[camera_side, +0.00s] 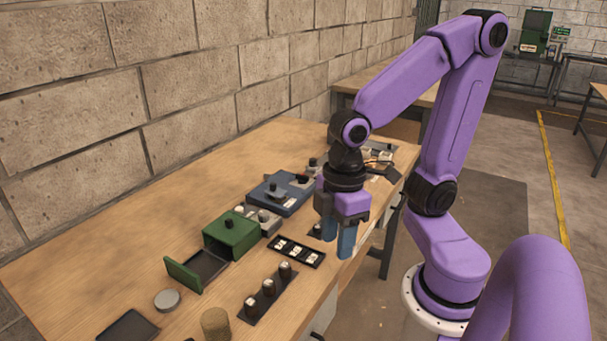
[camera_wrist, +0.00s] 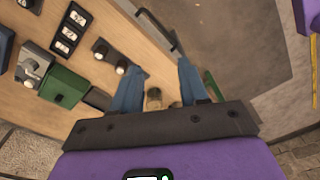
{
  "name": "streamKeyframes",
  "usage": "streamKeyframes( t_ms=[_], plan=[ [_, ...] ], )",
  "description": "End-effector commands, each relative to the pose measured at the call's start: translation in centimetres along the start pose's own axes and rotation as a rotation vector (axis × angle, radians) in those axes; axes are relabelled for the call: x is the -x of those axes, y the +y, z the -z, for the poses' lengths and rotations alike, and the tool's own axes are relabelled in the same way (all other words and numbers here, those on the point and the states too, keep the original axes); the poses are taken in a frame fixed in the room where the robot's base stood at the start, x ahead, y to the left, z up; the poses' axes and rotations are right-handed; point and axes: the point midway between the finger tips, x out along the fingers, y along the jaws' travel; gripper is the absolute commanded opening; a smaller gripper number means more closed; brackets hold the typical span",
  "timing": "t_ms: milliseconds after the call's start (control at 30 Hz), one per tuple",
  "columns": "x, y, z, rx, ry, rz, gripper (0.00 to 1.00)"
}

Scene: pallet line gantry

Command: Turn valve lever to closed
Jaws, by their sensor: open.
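A blue-grey box (camera_side: 283,194) stands on the bench, left of my gripper in the side view. A dark lever-like part (camera_side: 275,190) sits on its top; I cannot tell for sure that it is the valve lever, or which way it is set. My gripper (camera_side: 338,236) points down over the front part of the bench, right of the box and apart from it. Its two blue fingers are spread with nothing between them. They also show spread in the wrist view (camera_wrist: 158,68), where I cannot make out the lever clearly.
A green box (camera_side: 232,235) with an open drawer stands nearer the camera, beside a small grey box (camera_side: 264,219). A black labelled tray (camera_side: 296,252) and a row of dark knobs (camera_side: 268,289) lie near the front edge. A brown cylinder (camera_side: 215,324) stands close by.

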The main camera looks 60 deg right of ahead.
Motion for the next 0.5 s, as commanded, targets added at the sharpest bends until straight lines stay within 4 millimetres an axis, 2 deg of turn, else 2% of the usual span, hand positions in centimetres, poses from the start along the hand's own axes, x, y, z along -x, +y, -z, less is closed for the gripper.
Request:
streamKeyframes(
  t_ms=[100, 233, 400, 500],
  plan=[
    [0.3, 3.4, 2.0, -0.103, 0.027, 0.011, 0.44],
    [0.7, 7.5, 3.6, -0.202, 0.063, 0.017, 0.44],
    [1.0, 13.7, 4.3, -0.330, 0.114, 0.012, 0.44],
    [1.2, 17.6, 4.0, -0.406, 0.144, 0.002, 0.44]
  ],
)
